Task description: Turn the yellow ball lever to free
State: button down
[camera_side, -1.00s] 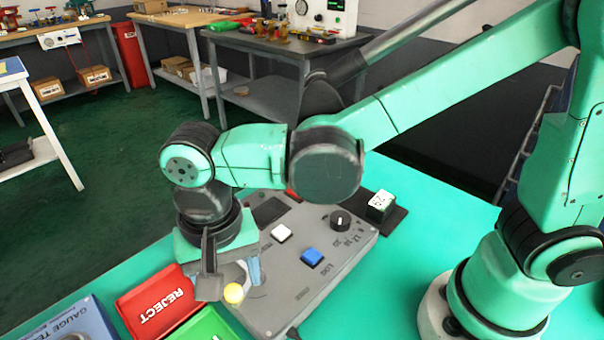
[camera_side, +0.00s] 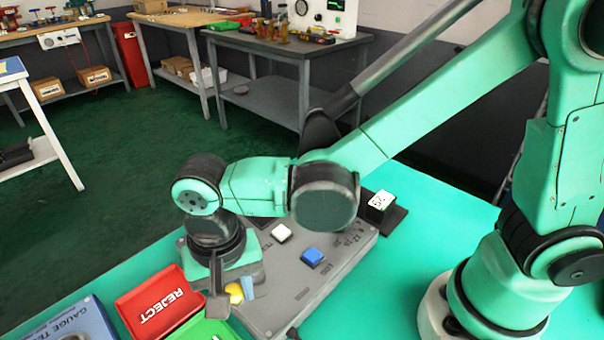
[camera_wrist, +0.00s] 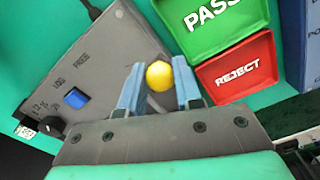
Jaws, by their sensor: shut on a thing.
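The yellow ball (camera_wrist: 159,76) of the lever sits between the two blue-padded fingers of my gripper (camera_wrist: 158,88) in the wrist view. In the side view the yellow ball (camera_side: 235,292) shows at the low left end of the grey panel box, partly covered by a finger. My gripper (camera_side: 232,290) points down there and is shut on the ball.
The grey box (camera_side: 300,290) also carries a blue button (camera_side: 312,257) and a white button (camera_side: 281,233). A red REJECT tray (camera_side: 150,305) and a green PASS tray (camera_wrist: 225,28) lie close beside the gripper.

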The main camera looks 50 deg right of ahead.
jog(key=n, duration=0.1)
jog(key=s+n, duration=0.1)
jog(key=n, duration=0.1)
jog(key=shift+s+d+n, duration=0.15)
jog(key=shift+d+n, duration=0.15)
jog(key=shift+d, duration=0.05)
jog(key=n, duration=0.1)
jog(key=s+d+n, duration=0.1)
jog(key=n, duration=0.1)
jog(key=shift+d+n, duration=0.1)
jog(key=shift+n, duration=0.2)
jog(key=n, duration=0.1)
jog(key=d+n, duration=0.1)
jog(key=n, duration=0.1)
jog(key=shift+s+d+n, duration=0.15)
jog(key=shift+s+n, duration=0.15)
jog(key=shift+s+d+n, duration=0.1)
jog(key=shift+d+n, duration=0.25)
jog(key=shift+n, duration=0.45)
jog(key=shift+d+n, duration=0.3)
jog(key=shift+n, duration=0.5)
jog(key=c, duration=0.6)
grip_release()
